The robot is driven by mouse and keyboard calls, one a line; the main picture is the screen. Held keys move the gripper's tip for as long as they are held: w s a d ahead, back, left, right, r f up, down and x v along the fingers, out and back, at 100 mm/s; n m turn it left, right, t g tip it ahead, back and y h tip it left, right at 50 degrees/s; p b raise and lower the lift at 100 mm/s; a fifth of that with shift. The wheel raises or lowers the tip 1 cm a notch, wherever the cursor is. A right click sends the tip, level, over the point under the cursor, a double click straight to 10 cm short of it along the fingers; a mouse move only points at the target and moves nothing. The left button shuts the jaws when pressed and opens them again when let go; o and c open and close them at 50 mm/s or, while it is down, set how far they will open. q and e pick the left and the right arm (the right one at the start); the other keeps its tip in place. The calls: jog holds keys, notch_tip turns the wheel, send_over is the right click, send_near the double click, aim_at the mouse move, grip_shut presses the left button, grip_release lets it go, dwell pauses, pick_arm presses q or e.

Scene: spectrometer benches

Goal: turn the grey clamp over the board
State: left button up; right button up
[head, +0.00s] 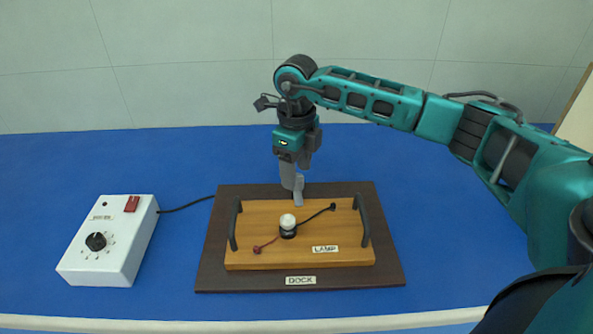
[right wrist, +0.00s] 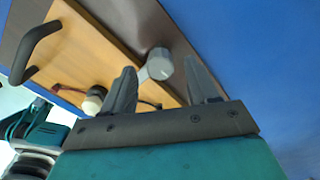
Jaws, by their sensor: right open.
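The grey clamp (right wrist: 160,64) is a round knob with a short flat bar. In the right wrist view it lies between the two fingers of my right gripper (right wrist: 163,88), at the edge of the wooden board. In the head view the right gripper (head: 293,182) points down at the board's back edge and largely hides the clamp. The fingers are apart; I cannot tell whether either touches the clamp. The wooden board (head: 257,215), labelled LAMP, has two dark handles and lies on the dark dock (head: 220,275). The bar's tip seems to reach the board's edge. My left gripper is not in view.
A white lamp (head: 287,222) with a red and a black lead sits on the board. A white control box (head: 115,240) with a dial and red switch stands at the left, its cable running to the dock. The blue bench (head: 440,265) is clear around the dock.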

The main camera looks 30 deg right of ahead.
notch_tip(320, 180, up, 12)
jog(key=shift+f, duration=0.15)
jog(key=shift+s+f, duration=0.1)
dwell(0.6)
